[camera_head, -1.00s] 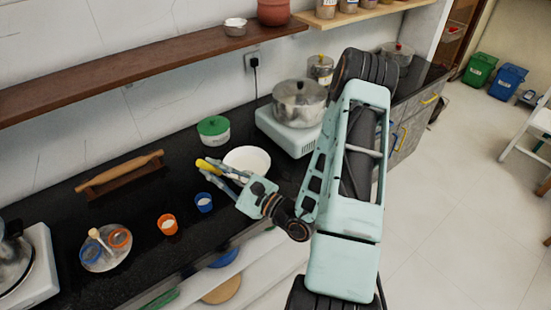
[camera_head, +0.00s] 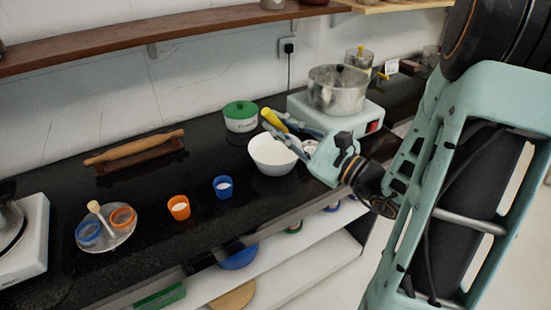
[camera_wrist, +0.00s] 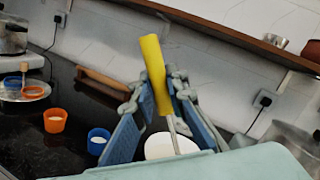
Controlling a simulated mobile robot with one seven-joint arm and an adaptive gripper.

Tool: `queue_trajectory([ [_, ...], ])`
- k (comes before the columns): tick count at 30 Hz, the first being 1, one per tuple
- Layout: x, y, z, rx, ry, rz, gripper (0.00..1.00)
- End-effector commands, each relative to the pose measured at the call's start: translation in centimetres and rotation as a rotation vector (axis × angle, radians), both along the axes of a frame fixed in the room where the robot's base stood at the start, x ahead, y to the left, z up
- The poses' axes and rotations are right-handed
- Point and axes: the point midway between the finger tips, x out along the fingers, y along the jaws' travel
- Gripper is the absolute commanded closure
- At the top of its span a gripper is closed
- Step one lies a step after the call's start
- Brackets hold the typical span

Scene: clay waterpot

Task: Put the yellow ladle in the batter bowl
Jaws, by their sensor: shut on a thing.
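My gripper (camera_head: 287,128) is shut on the yellow ladle (camera_head: 271,116), gripping it by its yellow handle. In the wrist view the yellow handle (camera_wrist: 154,68) stands up between the blue finger pads, and a thin metal shaft runs down below it. The ladle's scoop end is hidden in both views. The white batter bowl (camera_head: 273,157) stands on the black counter, with my gripper over its right side. In the wrist view the bowl (camera_wrist: 165,146) shows just behind and below the fingers. I cannot tell whether the ladle touches the bowl.
A green-lidded pot (camera_head: 240,118) stands behind the bowl. A steel pot (camera_head: 338,90) sits on a white stove (camera_head: 310,113) behind my gripper. Blue (camera_head: 223,187) and orange (camera_head: 178,208) cups stand left of the bowl. A rolling pin (camera_head: 135,148) lies farther left.

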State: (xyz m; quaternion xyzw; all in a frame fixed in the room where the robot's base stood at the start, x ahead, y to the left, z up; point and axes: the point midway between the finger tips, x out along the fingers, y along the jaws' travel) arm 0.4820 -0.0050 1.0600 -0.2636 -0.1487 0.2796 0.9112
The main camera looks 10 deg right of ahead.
Motion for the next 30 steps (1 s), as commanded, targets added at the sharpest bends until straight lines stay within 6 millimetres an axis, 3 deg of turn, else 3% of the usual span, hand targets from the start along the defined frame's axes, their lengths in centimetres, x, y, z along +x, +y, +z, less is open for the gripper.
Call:
queue_trajectory([
  [5, 0.4, 0.4, -0.3, 0.001, 0.001, 0.006, 1.00],
  [16, 8.5, 2.7, -4.0, 0.002, 0.001, 0.008, 1.00],
  [21, 10.8, 3.3, -6.9, 0.003, 0.003, 0.006, 1.00],
  [30, 12.8, 3.9, -9.2, 0.000, 0.000, 0.005, 1.00],
])
